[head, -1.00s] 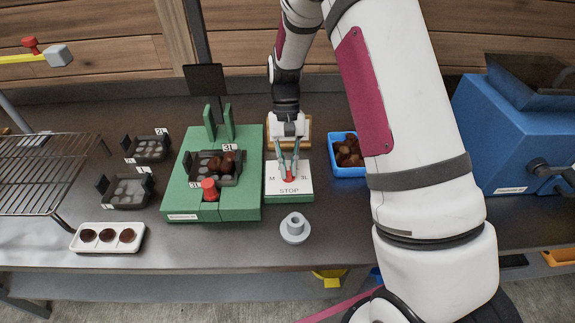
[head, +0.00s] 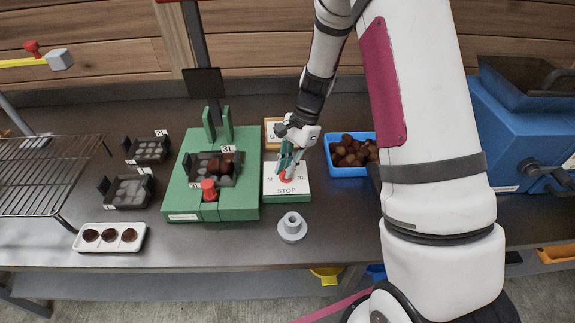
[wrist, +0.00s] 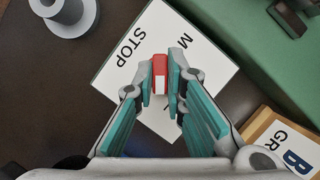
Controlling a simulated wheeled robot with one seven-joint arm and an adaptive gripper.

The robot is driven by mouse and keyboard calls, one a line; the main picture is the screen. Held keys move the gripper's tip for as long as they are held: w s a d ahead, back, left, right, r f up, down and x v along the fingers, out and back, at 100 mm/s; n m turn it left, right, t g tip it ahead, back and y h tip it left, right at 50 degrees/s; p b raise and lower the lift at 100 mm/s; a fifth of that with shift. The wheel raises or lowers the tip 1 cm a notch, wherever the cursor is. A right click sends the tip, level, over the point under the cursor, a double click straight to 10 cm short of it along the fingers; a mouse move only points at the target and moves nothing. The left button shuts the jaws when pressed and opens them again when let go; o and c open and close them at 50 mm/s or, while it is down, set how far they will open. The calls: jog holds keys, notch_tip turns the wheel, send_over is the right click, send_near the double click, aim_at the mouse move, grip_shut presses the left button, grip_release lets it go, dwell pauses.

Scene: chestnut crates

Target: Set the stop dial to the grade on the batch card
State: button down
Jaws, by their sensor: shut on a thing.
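The stop dial is a white plate (head: 273,190) marked STOP, M and 3L on a green base, with a red knob (head: 287,180) in its middle. In the wrist view the red knob (wrist: 160,66) with a white mark sits between my fingertips. My gripper (wrist: 161,82) is shut on the knob from above; it also shows in the head view (head: 287,172). The fingers hide part of the plate, so the knob's exact setting is unclear. The wood-framed batch card (head: 271,128) stands behind the dial, partly hidden; in the wrist view its cut-off letters read "GR" and "B" (wrist: 290,155).
A green press (head: 240,200) holding a dark tray of chestnuts stands left of the dial. A blue crate of chestnuts (head: 345,171) is to the right, close to my arm. A grey flanged piece (head: 292,229) stands in front. Dark trays and a rack lie further left.

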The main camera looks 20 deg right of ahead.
jog(key=m, duration=0.1)
jog(key=m+t, duration=0.1)
jog(key=m, duration=0.1)
jog(key=m+p, duration=0.1)
jog(key=shift+s+t, duration=0.25)
jog(key=shift+t, duration=0.05)
jog(key=shift+f+m+t, duration=0.1)
jog(key=shift+m+t, duration=0.5)
jog(key=shift+m, duration=1.1)
jog(key=shift+a, duration=0.1)
jog(key=c, duration=1.6)
grip_release()
jog(key=shift+c, duration=0.2)
jog(key=shift+r, duration=0.3)
jog(key=v, duration=1.1)
jog(key=shift+d+r, duration=0.2)
jog(key=shift+d, duration=0.1)
